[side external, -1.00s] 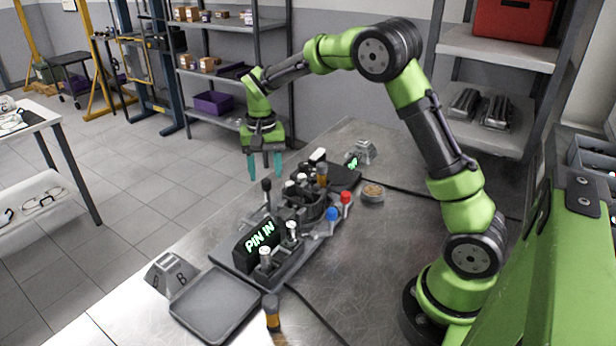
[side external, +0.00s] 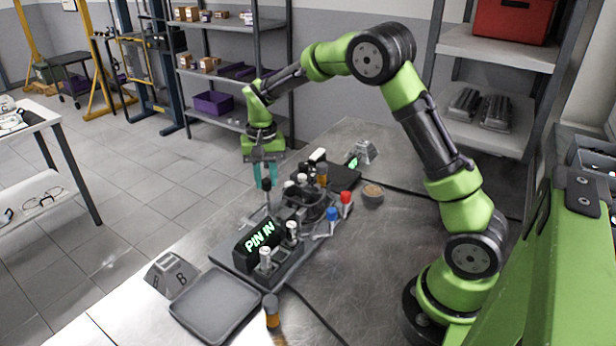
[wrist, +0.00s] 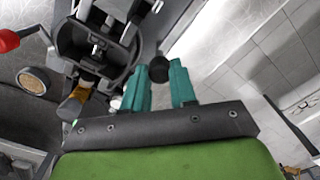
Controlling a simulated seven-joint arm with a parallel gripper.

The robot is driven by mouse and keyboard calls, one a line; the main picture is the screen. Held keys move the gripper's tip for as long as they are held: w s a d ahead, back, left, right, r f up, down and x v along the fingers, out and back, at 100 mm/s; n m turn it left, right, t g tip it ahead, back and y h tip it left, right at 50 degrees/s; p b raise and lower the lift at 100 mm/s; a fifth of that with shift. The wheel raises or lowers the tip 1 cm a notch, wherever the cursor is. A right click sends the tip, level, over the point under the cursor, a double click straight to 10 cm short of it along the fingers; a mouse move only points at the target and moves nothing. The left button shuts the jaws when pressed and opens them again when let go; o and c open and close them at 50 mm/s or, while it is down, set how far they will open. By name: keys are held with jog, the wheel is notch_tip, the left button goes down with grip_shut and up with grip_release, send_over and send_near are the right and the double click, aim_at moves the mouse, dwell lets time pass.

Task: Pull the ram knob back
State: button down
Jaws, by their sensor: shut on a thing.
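The ram knob (side external: 266,184), black and round on a thin upright stem, stands at the far left side of the dark fixture (side external: 222,258). My gripper (side external: 265,179) points down over it, its two teal fingers closed in on either side of the knob. In the wrist view the black knob (wrist: 159,69) sits between the teal fingertips of my gripper (wrist: 160,75). The stem is mostly hidden there. The fixture's display (side external: 260,236) reads "PIN IN" in green.
Blue (side external: 332,214) and red (side external: 346,198) knobs stand on the fixture's right. A shallow grey tray (side external: 215,303), a block marked A and B (side external: 171,274) and an orange, dark-capped cylinder (side external: 272,312) are in front. A small round dish (side external: 373,192) lies right of the fixture.

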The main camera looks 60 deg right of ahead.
send_over(243, 219)
jog(key=shift+a, duration=0.1)
dwell(0.3)
jog(key=c, duration=1)
grip_release()
jog(key=shift+o, duration=0.5)
jog(key=shift+r, duration=0.1)
jog(key=shift+r, duration=0.25)
notch_tip(243, 219, up, 16)
jog(key=shift+r, duration=0.15)
